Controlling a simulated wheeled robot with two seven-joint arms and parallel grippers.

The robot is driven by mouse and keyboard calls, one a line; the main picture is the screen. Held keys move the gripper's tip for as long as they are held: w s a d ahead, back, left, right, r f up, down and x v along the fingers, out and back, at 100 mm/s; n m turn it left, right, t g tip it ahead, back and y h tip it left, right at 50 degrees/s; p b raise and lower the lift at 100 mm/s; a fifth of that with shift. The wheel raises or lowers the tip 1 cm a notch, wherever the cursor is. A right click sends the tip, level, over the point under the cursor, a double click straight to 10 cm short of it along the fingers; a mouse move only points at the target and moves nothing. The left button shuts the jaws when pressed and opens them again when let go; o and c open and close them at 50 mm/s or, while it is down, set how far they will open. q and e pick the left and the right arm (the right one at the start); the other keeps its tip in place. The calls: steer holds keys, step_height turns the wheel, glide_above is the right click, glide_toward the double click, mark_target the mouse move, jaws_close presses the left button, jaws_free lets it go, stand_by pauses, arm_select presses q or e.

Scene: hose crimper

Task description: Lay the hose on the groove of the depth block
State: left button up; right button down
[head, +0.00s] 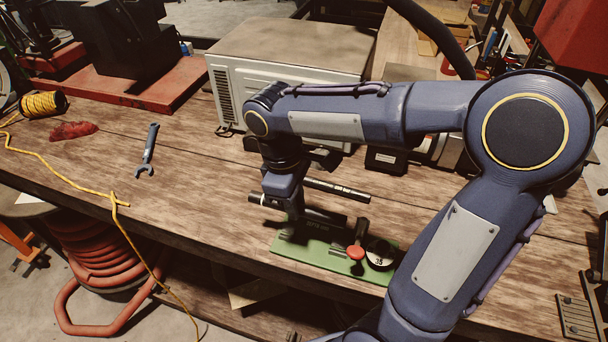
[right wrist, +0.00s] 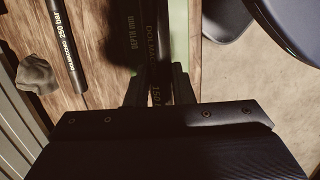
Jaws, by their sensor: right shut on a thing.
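My right gripper (head: 291,212) comes down over the bench and is shut on a black hose (head: 325,216). The groove is hard to make out, and I cannot tell whether hose and block touch. My left gripper is out of view.
A second black hose (head: 342,189), marked 250 bar in the right wrist view (right wrist: 66,45), lies behind the held one. A spanner (head: 148,150), a red rag (head: 73,130) and yellow cord (head: 43,103) lie left. A pale machine (head: 235,90) stands behind.

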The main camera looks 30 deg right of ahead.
steer(key=shift+f+b, duration=2.75)
steer(key=shift+f, duration=0.25)
steer(key=shift+f+b, duration=0.55)
steer(key=shift+f, duration=0.35)
steer(key=shift+f, duration=0.25)
steer(key=shift+f, duration=0.25)
steer(key=c, duration=1.2)
jaws_free()
steer(key=shift+o, duration=0.2)
steer(key=shift+r, duration=0.15)
